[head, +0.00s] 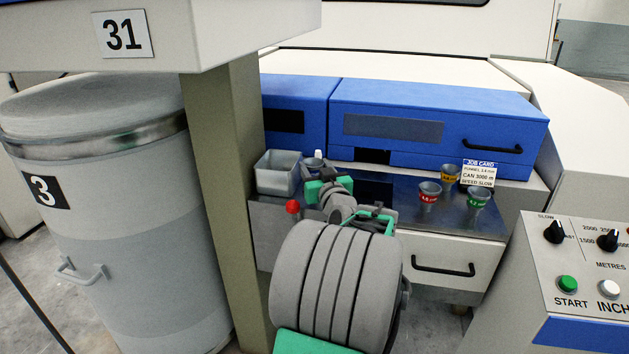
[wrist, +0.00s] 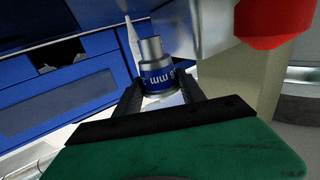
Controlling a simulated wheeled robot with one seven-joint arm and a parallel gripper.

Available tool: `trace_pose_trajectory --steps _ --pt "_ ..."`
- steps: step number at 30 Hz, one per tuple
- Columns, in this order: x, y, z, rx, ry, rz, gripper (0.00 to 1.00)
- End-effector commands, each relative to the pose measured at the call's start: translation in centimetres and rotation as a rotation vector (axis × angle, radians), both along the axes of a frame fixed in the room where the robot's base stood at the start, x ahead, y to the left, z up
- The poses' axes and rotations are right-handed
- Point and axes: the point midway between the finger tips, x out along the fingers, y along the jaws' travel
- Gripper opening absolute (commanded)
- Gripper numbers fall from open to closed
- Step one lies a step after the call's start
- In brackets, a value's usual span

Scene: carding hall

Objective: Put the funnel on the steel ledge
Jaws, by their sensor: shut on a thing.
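A small grey metal funnel with a blue band (wrist: 157,78) is between the two dark fingers of my gripper (wrist: 160,92) in the wrist view. The fingers are shut on it near the band, whose lettering is upside down and partly hidden. In the head view my gripper (head: 318,174) is over the left part of the steel ledge (head: 375,190), beside a grey bin. The held funnel is mostly hidden there. I cannot tell whether it touches the ledge.
Funnels with red (head: 429,195), yellow (head: 449,177) and green (head: 478,197) bands stand on the ledge's right part near a job card (head: 479,173). The grey bin (head: 277,174) is at the left end. A red knob (head: 292,207) sits at the front. Blue covers (head: 430,125) rise behind.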

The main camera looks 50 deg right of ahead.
Motion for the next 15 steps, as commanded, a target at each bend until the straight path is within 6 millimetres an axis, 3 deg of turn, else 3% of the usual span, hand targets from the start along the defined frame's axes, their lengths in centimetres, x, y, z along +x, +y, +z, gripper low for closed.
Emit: trace_pose_trajectory --steps 7,15 --pt "0.4 -0.5 -3.6 0.002 0.0 0.0 0.0" --pt "0.4 -0.4 -3.7 -0.002 -0.001 0.0 0.0"
